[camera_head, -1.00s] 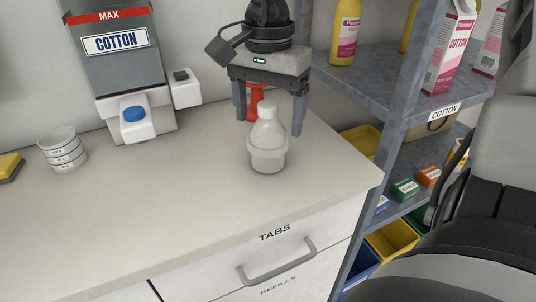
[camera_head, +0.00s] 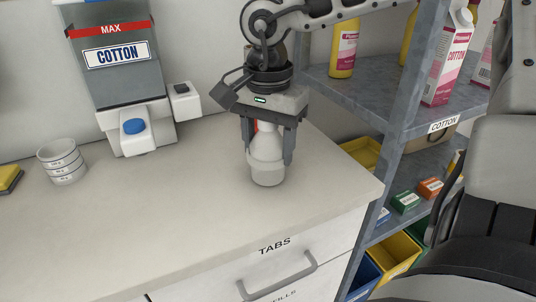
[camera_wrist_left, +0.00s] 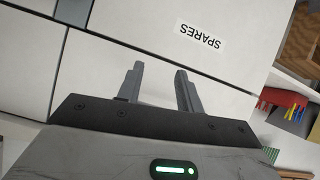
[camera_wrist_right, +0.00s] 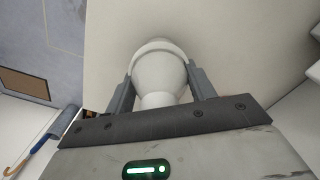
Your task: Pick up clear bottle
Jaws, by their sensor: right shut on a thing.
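The clear bottle (camera_head: 266,172) stands upright on the counter, whitish and translucent, with a wider band around its lower part. My right gripper (camera_head: 268,157) comes down from above and is shut on the bottle, one finger on each side of its upper body. In the right wrist view the bottle (camera_wrist_right: 158,72) sits between both fingers. The bottle's top is hidden under the gripper. My left gripper (camera_wrist_left: 160,85) shows only in the left wrist view, with its fingers apart and nothing between them, in front of white drawer fronts.
A red thing stands behind the bottle, mostly hidden. A cotton dispenser (camera_head: 112,55) with a blue button and stacked white cups (camera_head: 62,161) are at the left. A grey shelf (camera_head: 375,95) with bottles and cartons is at the right. The counter's front left (camera_head: 130,225) is bare.

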